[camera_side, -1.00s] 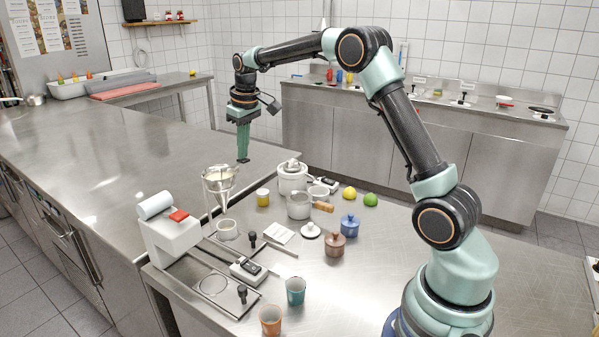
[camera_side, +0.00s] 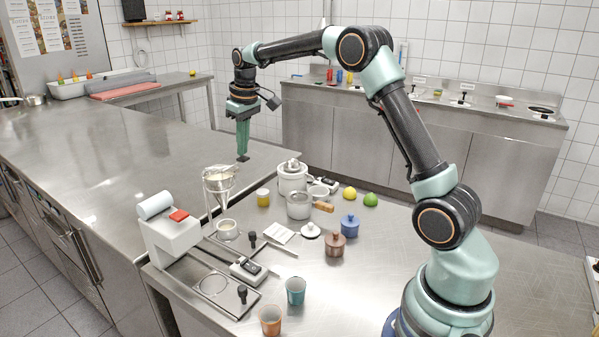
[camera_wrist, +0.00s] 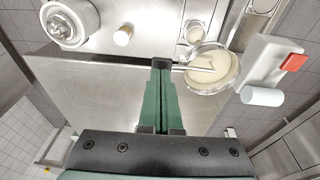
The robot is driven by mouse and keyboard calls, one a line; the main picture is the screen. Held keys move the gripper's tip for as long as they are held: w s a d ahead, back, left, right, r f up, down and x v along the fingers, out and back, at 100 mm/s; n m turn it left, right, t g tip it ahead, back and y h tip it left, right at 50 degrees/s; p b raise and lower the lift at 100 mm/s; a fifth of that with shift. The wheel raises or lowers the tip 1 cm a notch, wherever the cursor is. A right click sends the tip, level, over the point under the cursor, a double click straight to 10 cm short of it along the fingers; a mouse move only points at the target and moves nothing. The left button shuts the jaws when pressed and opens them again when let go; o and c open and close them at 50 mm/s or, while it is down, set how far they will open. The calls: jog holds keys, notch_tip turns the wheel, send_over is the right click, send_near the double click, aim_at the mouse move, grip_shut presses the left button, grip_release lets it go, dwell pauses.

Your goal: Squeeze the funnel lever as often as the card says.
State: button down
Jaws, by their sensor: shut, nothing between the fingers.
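The funnel (camera_side: 219,179) stands in its stand over a small cup (camera_side: 227,230). In the wrist view the funnel (camera_wrist: 226,80) holds cream-coloured batter, and the cup (camera_wrist: 194,34) shows pale contents. A thin light bar, perhaps the lever (camera_wrist: 196,67), runs from the funnel toward my fingertips; I cannot tell whether they touch it. My gripper (camera_side: 243,158) points down, shut and empty, behind and right of the funnel. It also shows in the wrist view (camera_wrist: 161,63). A white card (camera_side: 282,233) lies on the counter; its print is too small to read.
A white machine with a red button (camera_side: 179,215) stands left of the funnel. The steel counter (camera_side: 120,150) behind is clear.

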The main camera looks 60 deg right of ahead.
jog(key=shift+r, duration=1.4)
notch_tip(320, 180, up, 4)
jog(key=shift+f, duration=3)
jog(key=shift+f, duration=0.7)
jog(key=shift+f, duration=0.6)
jog(key=shift+r, duration=2.3)
